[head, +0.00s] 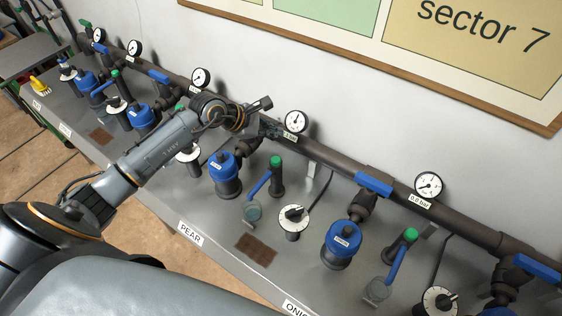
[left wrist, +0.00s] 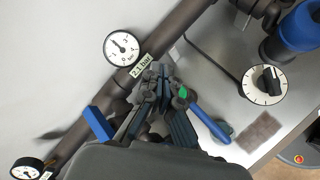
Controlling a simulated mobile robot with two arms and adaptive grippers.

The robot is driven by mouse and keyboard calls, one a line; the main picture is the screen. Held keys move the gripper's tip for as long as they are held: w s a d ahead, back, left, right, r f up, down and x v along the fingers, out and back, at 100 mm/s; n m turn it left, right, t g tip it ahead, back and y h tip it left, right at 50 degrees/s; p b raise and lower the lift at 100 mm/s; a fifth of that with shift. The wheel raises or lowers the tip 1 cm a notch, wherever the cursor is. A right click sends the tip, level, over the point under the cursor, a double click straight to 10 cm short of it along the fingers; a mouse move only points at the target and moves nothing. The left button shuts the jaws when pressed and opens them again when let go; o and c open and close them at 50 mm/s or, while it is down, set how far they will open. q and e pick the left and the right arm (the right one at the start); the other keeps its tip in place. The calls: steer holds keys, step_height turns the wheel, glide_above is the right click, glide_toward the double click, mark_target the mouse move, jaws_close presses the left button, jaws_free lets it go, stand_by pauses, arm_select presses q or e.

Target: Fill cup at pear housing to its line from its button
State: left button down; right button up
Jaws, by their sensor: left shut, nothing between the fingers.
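The pear housing (head: 225,172) is a blue-topped canister behind the PEAR label (head: 190,234) in the head view. To its right is a post with a green button (head: 276,162) on top and a blue lever (head: 260,183). A clear teal cup (head: 251,212) stands below the lever; its fill level and line cannot be made out. My left gripper (head: 272,130) is shut and empty, by the pipe behind the post. In the left wrist view its fingertips (left wrist: 160,74) show beside the green button (left wrist: 182,93); contact cannot be told. The cup (left wrist: 225,130) is partly hidden there.
A white dial (head: 293,217) stands right of the cup, behind a brown mat (head: 257,249). A gauge (head: 295,121) above the pipe is labelled 2.1 bar in the left wrist view. Similar housings, posts and levers stand on both sides along the bench, leaving narrow gaps.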

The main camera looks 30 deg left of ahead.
mark_target(273, 160)
arm_select(q)
steer(key=shift+a+f, duration=0.1)
steer(key=shift+a, duration=0.2)
steer(key=shift+f, duration=0.15)
step_height(273, 160, down, 8)
steer(key=b, duration=0.5)
steer(key=shift+f+b, duration=0.3)
steer(key=shift+b, duration=0.05)
stand_by(0.7)
stand_by(0.4)
